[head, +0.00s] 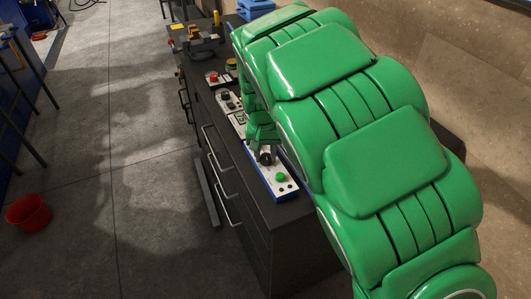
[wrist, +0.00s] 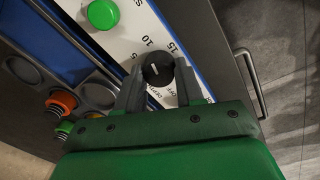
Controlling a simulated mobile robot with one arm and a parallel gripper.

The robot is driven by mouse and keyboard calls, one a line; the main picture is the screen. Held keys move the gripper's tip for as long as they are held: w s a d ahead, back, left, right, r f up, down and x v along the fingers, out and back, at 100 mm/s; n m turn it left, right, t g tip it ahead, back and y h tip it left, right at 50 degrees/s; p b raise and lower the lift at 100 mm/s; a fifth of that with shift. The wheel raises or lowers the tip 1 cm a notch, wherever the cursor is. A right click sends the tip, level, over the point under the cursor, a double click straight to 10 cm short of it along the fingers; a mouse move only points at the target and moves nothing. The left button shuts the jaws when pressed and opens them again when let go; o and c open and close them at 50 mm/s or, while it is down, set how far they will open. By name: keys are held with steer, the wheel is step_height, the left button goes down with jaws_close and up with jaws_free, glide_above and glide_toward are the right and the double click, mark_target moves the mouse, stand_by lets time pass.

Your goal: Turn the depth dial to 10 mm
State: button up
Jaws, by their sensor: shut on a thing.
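The depth dial (wrist: 160,76) is a round black knob on a white panel, printed with 5, 10 and 15 and the word OFF. A short pale mark shows on its face; I cannot tell exactly which number it points to. My gripper (wrist: 158,68) has one finger on each side of the dial and is shut on it. In the head view my gripper (head: 263,139) is at the panel near the dial (head: 266,155), partly hidden by my own arm.
A green button (wrist: 102,14) sits on the same panel, also in the head view (head: 281,177). Orange-topped and green-topped items (wrist: 62,101) stand beside the panel. Drawer handles (head: 222,201) line the dark bench. A red bucket (head: 29,213) stands on open floor.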

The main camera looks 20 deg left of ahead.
mark_target(264, 155)
steer(key=o, duration=1)
steer(key=shift+o, duration=0.2)
steer(key=r, duration=0.6)
steer(key=shift+a+r, duration=0.2)
steer(key=shift+r, duration=0.05)
steer(key=shift+s+r, duration=0.1)
steer(key=shift+r, duration=0.5)
